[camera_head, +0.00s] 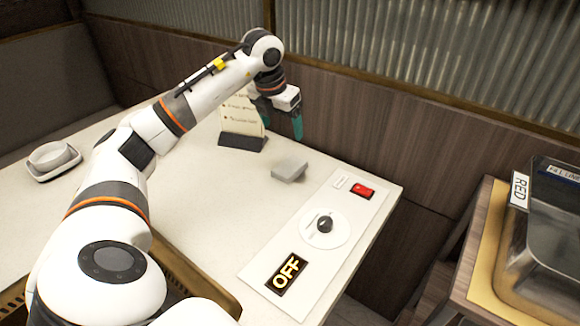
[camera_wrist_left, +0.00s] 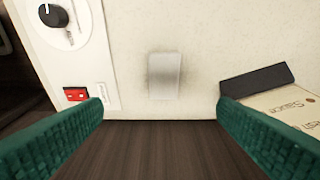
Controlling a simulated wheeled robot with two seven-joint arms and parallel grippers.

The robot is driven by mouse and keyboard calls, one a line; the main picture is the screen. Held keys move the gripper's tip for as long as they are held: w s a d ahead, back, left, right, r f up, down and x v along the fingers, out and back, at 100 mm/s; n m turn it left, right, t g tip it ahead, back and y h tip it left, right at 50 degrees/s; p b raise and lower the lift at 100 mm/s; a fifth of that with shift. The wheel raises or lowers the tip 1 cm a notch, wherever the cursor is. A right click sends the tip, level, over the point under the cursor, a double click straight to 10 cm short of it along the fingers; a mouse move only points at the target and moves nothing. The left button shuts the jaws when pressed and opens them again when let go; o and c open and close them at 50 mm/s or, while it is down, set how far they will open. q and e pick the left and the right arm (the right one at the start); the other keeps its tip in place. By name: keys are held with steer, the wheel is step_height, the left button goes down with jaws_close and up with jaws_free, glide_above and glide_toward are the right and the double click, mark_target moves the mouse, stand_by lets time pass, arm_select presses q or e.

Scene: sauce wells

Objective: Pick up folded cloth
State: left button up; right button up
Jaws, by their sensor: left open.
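A small grey folded cloth (camera_head: 289,170) lies flat on the white table, between the menu stand and the control panel. In the left wrist view the cloth (camera_wrist_left: 164,76) sits ahead of the fingers, near the middle of the picture. My left gripper (camera_head: 283,122) is open and empty, with green fingertips pointing down, above and behind the cloth near the table's back edge. In the left wrist view its fingers (camera_wrist_left: 160,125) are spread wide, with nothing between them touching. My right gripper is not in view.
A menu card in a dark stand (camera_head: 243,128) is close left of the cloth. A white panel (camera_head: 310,240) with a red switch (camera_head: 362,191), a knob (camera_head: 324,224) and an OFF sign lies right. A metal bin labelled RED (camera_head: 545,240) stands right.

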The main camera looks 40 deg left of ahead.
arm_select(q)
step_height(320, 180, down, 3)
steer(key=b, duration=0.4)
glide_above(290, 165)
steer(key=s, duration=0.2)
steer(key=f, duration=0.7)
steer(key=shift+s+d+f, duration=0.2)
steer(key=shift+d, duration=0.15)
steer(key=x, duration=0.4)
steer(key=shift+w+a+f, duration=0.2)
steer(key=shift+w+a, duration=0.05)
steer(key=shift+w+f, duration=0.1)
steer(key=shift+f, duration=0.2)
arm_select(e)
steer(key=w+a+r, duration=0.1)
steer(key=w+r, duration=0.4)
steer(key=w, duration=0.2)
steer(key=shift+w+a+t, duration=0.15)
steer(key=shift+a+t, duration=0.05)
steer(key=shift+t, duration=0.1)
